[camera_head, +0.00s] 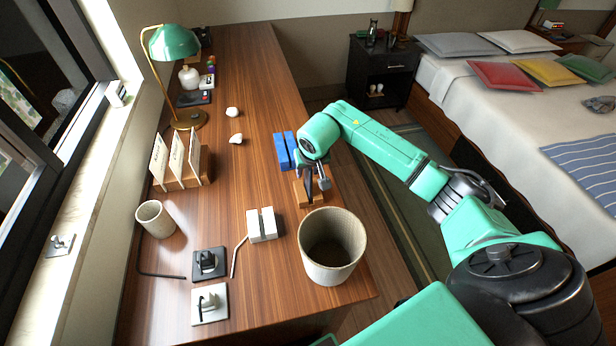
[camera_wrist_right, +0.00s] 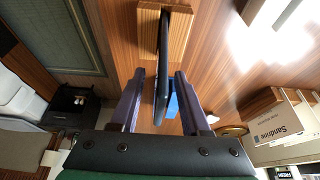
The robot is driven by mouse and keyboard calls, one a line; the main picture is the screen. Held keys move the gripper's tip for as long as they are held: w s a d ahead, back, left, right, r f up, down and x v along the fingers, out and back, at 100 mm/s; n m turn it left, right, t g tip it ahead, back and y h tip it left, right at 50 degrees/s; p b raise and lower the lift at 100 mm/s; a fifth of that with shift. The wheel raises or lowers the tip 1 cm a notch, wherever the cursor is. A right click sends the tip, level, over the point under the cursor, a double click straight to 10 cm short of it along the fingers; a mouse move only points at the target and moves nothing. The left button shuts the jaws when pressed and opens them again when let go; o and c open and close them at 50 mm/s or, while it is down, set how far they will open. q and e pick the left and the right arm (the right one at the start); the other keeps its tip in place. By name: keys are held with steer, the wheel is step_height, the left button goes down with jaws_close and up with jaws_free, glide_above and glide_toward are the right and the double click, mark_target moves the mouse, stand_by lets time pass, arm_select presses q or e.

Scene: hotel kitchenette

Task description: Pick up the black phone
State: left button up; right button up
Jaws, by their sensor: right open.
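The black phone (camera_head: 308,186) stands upright on edge in a light wooden stand (camera_head: 299,194) near the right edge of the desk. In the right wrist view the phone (camera_wrist_right: 163,68) shows as a thin dark slab, with the wooden stand (camera_wrist_right: 179,40) around its far end. My right gripper (camera_head: 313,182) is at the phone. In the wrist view its two fingers (camera_wrist_right: 159,74) are open, one on each side of the phone, with a visible gap on both sides. My left gripper is in neither view.
A blue slotted block (camera_head: 284,152) stands just behind the phone stand. A beige bin (camera_head: 352,246) and a white slotted block (camera_head: 253,226) are in front of it. A cup (camera_head: 156,219), card holder (camera_head: 183,182) and green lamp (camera_head: 174,42) line the left side.

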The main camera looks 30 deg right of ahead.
jaws_close()
stand_by(1.3)
